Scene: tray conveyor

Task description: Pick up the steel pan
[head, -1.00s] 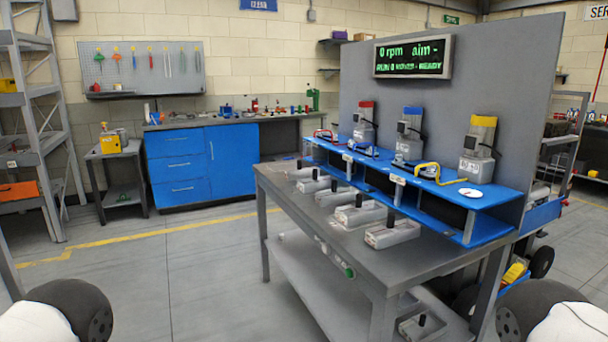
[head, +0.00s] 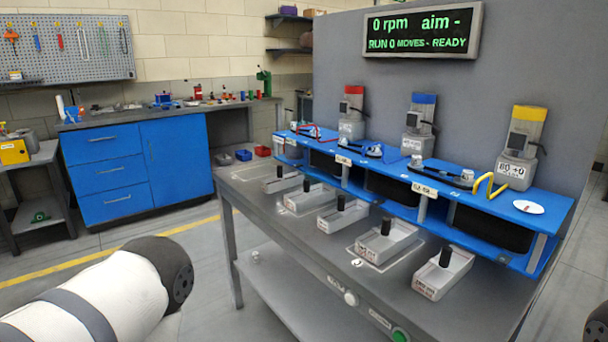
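Several shallow grey pans with upright black handles stand in a row on the grey metal table. The nearest pan (head: 436,283) is at the right, with another pan (head: 372,252) beside it and others further back toward the far left end. They look much alike, and their front labels are too small to read, so I cannot tell which one is the steel pan. My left arm comes in at the lower left, well apart from the pans, with no gripper fingers showing. Only a dark bit of my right arm shows at the lower right edge.
A blue shelf unit (head: 562,205) with dark openings runs behind the pans, carrying several grey devices with coloured tops. A display (head: 424,30) reads "0 rpm" and "READY". The table's front edge has a green button (head: 399,335). Open floor lies left of the table.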

